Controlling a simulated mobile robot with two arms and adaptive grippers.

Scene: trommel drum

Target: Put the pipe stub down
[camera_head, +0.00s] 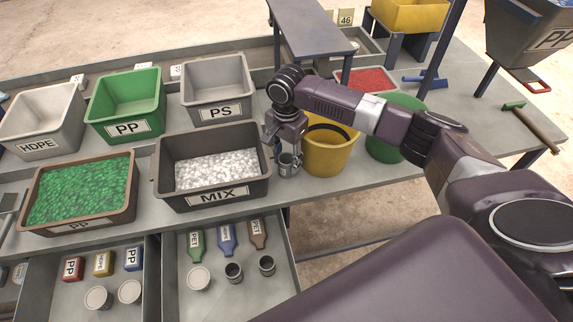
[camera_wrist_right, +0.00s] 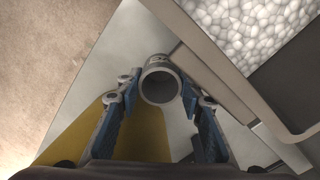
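The pipe stub (camera_head: 289,165) is a short grey metal tube beside the right end of the MIX bin, just left of the yellow bucket. My right gripper (camera_head: 284,150) reaches down to it from above. In the right wrist view the pipe stub (camera_wrist_right: 160,84) shows its round open end between the two blue-padded fingers of my right gripper (camera_wrist_right: 160,88). The pads lie against its two sides. The stub is at or close above the grey bench top (camera_head: 420,165); I cannot tell whether it touches. My left gripper is not in view.
The MIX bin (camera_head: 257,186) with white pellets stands close on the left. The yellow bucket (camera_head: 325,155) and green bucket (camera_head: 382,150) stand close on the right. Open drawers (camera_head: 291,262) with bottles and cups lie below the front edge.

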